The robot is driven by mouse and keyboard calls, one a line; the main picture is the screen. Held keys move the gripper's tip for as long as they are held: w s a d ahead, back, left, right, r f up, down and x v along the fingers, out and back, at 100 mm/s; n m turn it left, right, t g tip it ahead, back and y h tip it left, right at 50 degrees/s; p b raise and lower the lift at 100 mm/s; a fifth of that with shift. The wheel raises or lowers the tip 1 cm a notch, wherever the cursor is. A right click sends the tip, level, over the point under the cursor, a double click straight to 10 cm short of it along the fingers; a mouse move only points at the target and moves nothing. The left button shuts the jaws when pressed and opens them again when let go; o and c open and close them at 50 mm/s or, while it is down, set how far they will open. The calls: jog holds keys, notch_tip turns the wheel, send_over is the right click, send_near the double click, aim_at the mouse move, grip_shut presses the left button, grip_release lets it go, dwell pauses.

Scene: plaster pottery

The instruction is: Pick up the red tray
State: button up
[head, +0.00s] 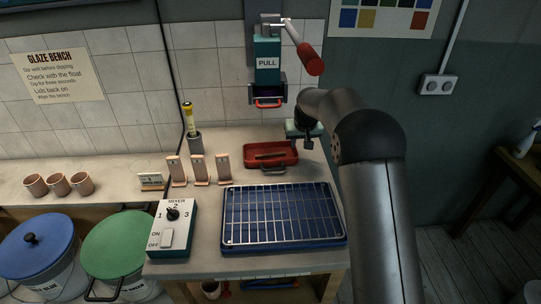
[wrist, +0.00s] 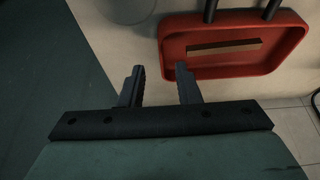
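The red tray (head: 258,164) is shallow and lies on the bench behind the blue rack tray. A dark handle shows at its front in the head view, and a flat tan piece lies inside it. It also shows in the wrist view (wrist: 180,64), at the top right. My gripper (wrist: 160,74) is open, with a gap between its two dark fingers and nothing held. The right fingertip overlaps the tray's left rim in the wrist view; I cannot tell whether they touch. In the head view my gripper (head: 308,142) is right of the tray, with its fingers partly hidden.
A blue tray with a wire rack (head: 283,215) fills the bench front. The mixer box (head: 173,228) stands left of it. Upright tan test tiles (head: 198,168) stand left of the red tray. A teal PULL press with a red lever (head: 267,62) hangs on the wall behind.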

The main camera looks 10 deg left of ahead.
jog(key=shift+p+x, duration=0.95)
jog(key=shift+x, duration=2.05)
jog(key=shift+w+a+r, duration=0.1)
jog(key=shift+w+r, duration=0.05)
grip_shut()
